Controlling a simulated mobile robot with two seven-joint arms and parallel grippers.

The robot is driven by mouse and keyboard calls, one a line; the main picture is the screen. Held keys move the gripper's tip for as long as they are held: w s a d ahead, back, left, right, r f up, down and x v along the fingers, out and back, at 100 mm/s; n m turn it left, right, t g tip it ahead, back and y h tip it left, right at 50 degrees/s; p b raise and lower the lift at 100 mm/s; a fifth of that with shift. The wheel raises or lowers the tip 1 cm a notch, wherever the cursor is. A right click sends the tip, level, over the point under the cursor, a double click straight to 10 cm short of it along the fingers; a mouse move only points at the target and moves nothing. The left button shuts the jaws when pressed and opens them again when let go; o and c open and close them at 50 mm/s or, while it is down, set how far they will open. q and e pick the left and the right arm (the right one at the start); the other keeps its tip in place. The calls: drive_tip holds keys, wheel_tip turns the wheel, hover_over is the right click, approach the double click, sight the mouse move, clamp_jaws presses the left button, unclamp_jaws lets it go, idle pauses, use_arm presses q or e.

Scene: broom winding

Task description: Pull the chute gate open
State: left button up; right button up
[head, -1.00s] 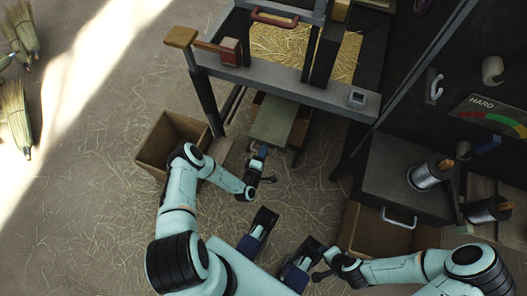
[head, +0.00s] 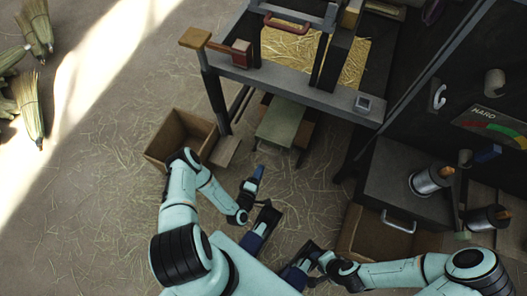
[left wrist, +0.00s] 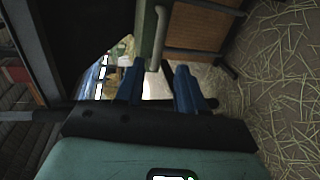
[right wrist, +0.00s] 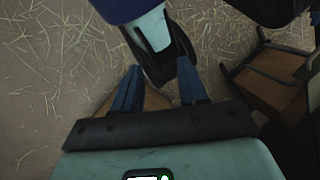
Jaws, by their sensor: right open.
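A dark frame with a red handle (head: 286,22) stands over the straw-filled opening at the top of the head view; I cannot tell for sure that it is the chute gate. Below the grey beam, a grey-green plate (head: 280,124) slopes out towards me. A green panel with a pale metal bar (left wrist: 160,30) shows in the left wrist view, ahead of my fingers. My left gripper (head: 256,175) is open and empty, short of the plate's near edge. Its fingers (left wrist: 160,85) are apart in the left wrist view. My right gripper (right wrist: 160,88) is open and empty, low near my base.
Straw (head: 290,43) fills the opening behind the beam (head: 300,88). An open cardboard box (head: 180,138) stands left of the plate. A dark cabinet with a metal handle (head: 398,219) and spools (head: 430,180) stands at right. Brooms (head: 33,105) lie far left.

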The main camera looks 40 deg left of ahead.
use_arm(q)
drive_tip(key=shift+v, duration=1.2)
use_arm(e)
drive_tip(key=shift+s+a+r, duration=0.15)
drive_tip(key=shift+s+r, duration=0.05)
drive_tip(key=shift+s, duration=0.1)
